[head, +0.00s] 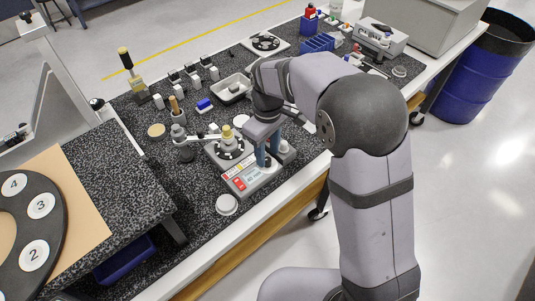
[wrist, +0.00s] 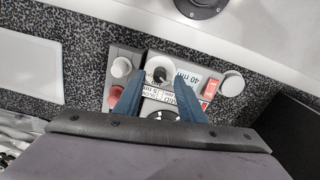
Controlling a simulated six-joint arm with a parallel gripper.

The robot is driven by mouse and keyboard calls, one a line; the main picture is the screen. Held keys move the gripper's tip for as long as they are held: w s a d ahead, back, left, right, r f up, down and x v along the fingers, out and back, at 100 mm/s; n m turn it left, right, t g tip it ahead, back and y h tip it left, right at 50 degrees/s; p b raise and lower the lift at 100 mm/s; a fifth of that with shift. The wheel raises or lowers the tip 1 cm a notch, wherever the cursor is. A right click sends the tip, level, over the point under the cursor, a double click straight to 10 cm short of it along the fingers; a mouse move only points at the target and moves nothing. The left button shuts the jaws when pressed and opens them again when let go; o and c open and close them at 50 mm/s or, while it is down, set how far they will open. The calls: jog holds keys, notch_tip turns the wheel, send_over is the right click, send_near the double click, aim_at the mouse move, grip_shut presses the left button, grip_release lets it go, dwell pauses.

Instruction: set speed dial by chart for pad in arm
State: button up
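A grey polishing machine (head: 262,176) stands on the speckled bench with a black round plate (head: 229,150) carrying white spots. A swing arm (head: 200,137) reaches over it to a yellowish pad (head: 227,133). My gripper (head: 268,163) points down at the machine's front right; its blue fingers are apart. In the wrist view, a white round dial with a dark centre (wrist: 160,72) shows between and just beyond the open fingertips (wrist: 159,88). I cannot tell whether they touch it. A printed chart (wrist: 190,76) reading "40 mm" lies beside it, its lower part hidden by a finger.
A red button (wrist: 116,96), a red switch (wrist: 211,89) and white round parts (wrist: 231,83) flank the dial. A grey tray (head: 234,90), small bottles and a blue rack (head: 318,43) stand behind. A black numbered ring (head: 52,228) lies on the left.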

aim_at(268, 162)
jog(key=shift+f, duration=1.3)
grip_shut()
jog(key=shift+m+p, duration=0.3)
jog(key=m, duration=0.5)
jog(key=shift+r+p, duration=0.1)
jog(key=shift+p, duration=0.2)
jog(key=m, duration=0.6)
jog(key=shift+w, duration=0.1)
